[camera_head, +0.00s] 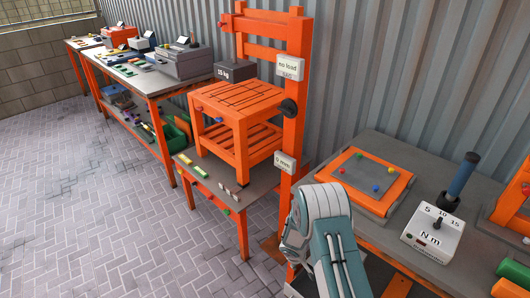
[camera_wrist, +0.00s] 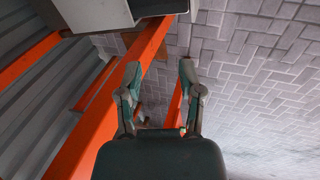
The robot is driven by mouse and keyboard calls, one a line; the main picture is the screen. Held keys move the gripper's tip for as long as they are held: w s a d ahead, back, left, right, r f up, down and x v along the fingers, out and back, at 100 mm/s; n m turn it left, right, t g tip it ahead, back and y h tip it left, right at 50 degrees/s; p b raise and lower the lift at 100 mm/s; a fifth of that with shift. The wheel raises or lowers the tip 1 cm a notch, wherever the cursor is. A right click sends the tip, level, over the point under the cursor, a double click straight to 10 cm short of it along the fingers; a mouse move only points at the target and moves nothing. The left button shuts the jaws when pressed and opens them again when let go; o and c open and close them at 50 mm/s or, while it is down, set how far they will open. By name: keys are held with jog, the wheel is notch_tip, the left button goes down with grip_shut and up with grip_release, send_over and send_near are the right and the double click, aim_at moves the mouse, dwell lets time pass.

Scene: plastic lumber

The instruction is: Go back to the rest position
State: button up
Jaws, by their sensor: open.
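My gripper (camera_wrist: 160,78) shows in the wrist view with its two fingers spread apart and nothing between them. Beyond the fingers are an orange beam (camera_wrist: 148,52) and the paved floor. In the head view my arm rises at the bottom centre, in front of the workbenches. The gripper's fingers cannot be made out there.
An orange test frame (camera_head: 297,120) with a small orange table (camera_head: 240,99) stands left of my arm. On the right, a grey bench (camera_head: 383,235) holds an orange-framed board (camera_head: 345,190) and a torque box (camera_head: 433,236). Corrugated wall behind; paved floor (camera_head: 90,220) at left is clear.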

jog(key=s+d+r+m+t, duration=0.1)
jog(key=s+d+r+m, duration=0.1)
jog(key=r, duration=1)
jog(key=s+d+r+m+h, duration=0.1)
jog(key=s+r, duration=0.1)
jog(key=r, duration=0.9)
jog(key=s+d+r+m+t, duration=0.1)
jog(key=d+r+m, duration=0.1)
jog(key=r, duration=1)
jog(key=s+r+y, duration=0.1)
jog(key=s+r, duration=0.3)
jog(key=s, duration=0.4)
jog(key=s+a+r+m+y, duration=0.1)
jog(key=s+r, duration=0.4)
jog(key=s, duration=0.4)
jog(key=s+a+r+m+t+y, duration=0.1)
jog(key=s+r, duration=0.4)
jog(key=s, duration=0.4)
jog(key=shift+a, duration=0.15)
